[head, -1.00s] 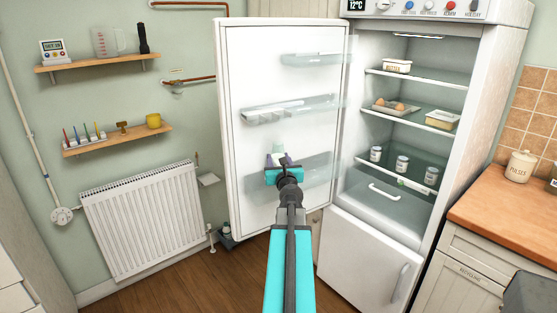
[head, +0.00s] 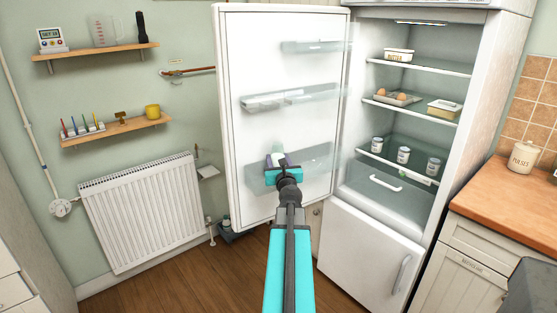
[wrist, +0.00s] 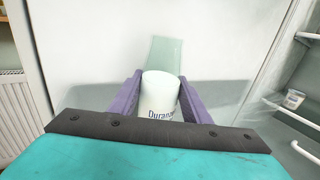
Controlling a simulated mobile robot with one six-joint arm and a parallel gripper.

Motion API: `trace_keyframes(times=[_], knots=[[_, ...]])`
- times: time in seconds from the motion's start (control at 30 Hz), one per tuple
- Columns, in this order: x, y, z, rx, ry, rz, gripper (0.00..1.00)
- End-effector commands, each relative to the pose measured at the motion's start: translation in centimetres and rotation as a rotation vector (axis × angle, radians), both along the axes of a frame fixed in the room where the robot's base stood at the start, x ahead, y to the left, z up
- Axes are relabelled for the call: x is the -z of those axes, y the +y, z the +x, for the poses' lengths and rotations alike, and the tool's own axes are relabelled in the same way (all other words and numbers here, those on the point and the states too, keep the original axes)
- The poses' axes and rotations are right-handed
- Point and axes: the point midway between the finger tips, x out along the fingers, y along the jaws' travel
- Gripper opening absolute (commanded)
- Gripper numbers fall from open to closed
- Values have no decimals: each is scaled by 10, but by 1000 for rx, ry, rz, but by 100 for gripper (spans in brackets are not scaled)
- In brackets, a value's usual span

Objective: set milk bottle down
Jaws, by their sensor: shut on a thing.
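My gripper (head: 280,162) reaches toward the inner side of the open fridge door (head: 235,100), in front of its lowest clear bin (head: 314,168). In the wrist view its purple fingers (wrist: 157,100) are closed on the sides of the milk bottle (wrist: 160,88), a white cylinder with dark lettering that starts "Duran". A pale green piece shows just beyond its top; I cannot tell whether it is part of the bottle. In the head view a small pale green bit shows above the fingers. The bottle's lower part is hidden by the gripper, so contact with the bin cannot be seen.
The fridge interior stands open at right, with several small jars (head: 403,155) on a low shelf and eggs (head: 402,95) higher up. A worktop (head: 510,205) is at far right. A radiator (head: 142,212) and wall shelves are left of the door.

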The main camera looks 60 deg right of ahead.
Motion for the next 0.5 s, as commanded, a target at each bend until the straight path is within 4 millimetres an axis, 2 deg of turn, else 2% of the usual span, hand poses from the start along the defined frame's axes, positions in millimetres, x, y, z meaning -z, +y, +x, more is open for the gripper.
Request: trace_keyframes(times=[0.37, 0.4, 0.5], knots=[[2, 0, 0, 0, -1, -1, 7], [2, 0, 0, 0, 1, -1, 47], [2, 0, 0, 0, 1, -1, 62]])
